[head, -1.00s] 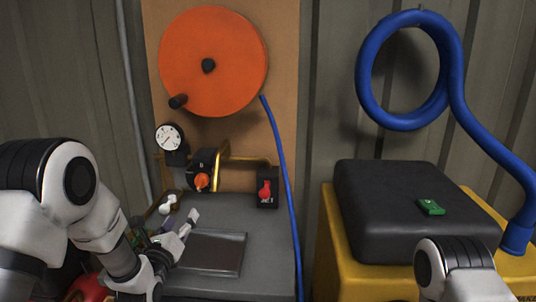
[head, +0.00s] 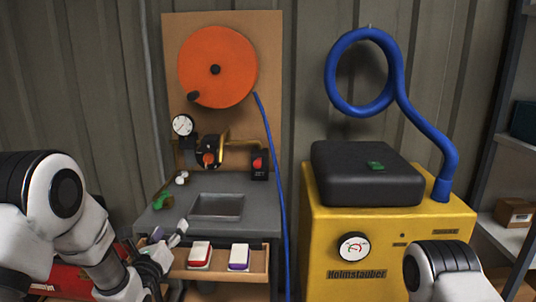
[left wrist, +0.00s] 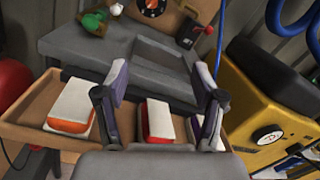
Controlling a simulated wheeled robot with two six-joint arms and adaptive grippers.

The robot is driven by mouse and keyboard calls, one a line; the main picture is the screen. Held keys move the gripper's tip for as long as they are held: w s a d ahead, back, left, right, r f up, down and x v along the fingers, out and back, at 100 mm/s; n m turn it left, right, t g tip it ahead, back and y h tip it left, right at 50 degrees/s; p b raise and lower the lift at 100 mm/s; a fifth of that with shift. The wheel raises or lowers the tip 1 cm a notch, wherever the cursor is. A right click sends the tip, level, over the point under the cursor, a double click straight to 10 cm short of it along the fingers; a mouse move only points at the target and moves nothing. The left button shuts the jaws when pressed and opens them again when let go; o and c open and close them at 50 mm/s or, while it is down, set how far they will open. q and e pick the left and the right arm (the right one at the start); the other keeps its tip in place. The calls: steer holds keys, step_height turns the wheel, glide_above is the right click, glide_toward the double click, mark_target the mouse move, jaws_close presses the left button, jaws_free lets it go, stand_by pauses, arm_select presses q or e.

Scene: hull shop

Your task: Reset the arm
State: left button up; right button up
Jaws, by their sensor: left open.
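My left arm (head: 95,235) reaches in from the left in the head view. Its gripper (head: 178,238) is open and empty, in front of the grey bench near the left end of a pulled-out drawer (head: 262,262). In the left wrist view the two fingers of this gripper (left wrist: 160,82) stand apart over the drawer. A red-and-white block (left wrist: 158,120) shows between and beyond them. My right arm (head: 445,268) shows at the lower right of the head view; its gripper is out of the picture.
The drawer also holds an orange-and-white block (left wrist: 70,104) and a purple-and-white one (head: 239,256). The bench (head: 260,205) has a recessed tray (head: 216,204) and a green object (head: 160,200). A yellow machine (head: 320,235) stands right, floor-side. An orange disc (head: 235,70) hangs behind.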

arm_select(q)
steer(key=s+f+n+g+y+p, duration=0.1)
steer(key=s+f+n+g+p, duration=0.7)
steer(key=s+f, duration=1.1)
steer(key=s+f+n+g+p, duration=0.1)
steer(key=s+n+g, duration=0.4)
steer(key=s+n, duration=0.7)
steer(key=s+f+n+g+p, duration=0.2)
steer(key=s+n+g, duration=0.3)
steer(key=s+n, duration=0.7)
steer(key=shift+a+f+n+g, duration=0.3)
steer(key=shift+f+g, duration=0.1)
steer(key=shift+f, duration=0.4)
arm_select(e)
step_height(320, 180, up, 12)
steer(key=shift+w, duration=0.3)
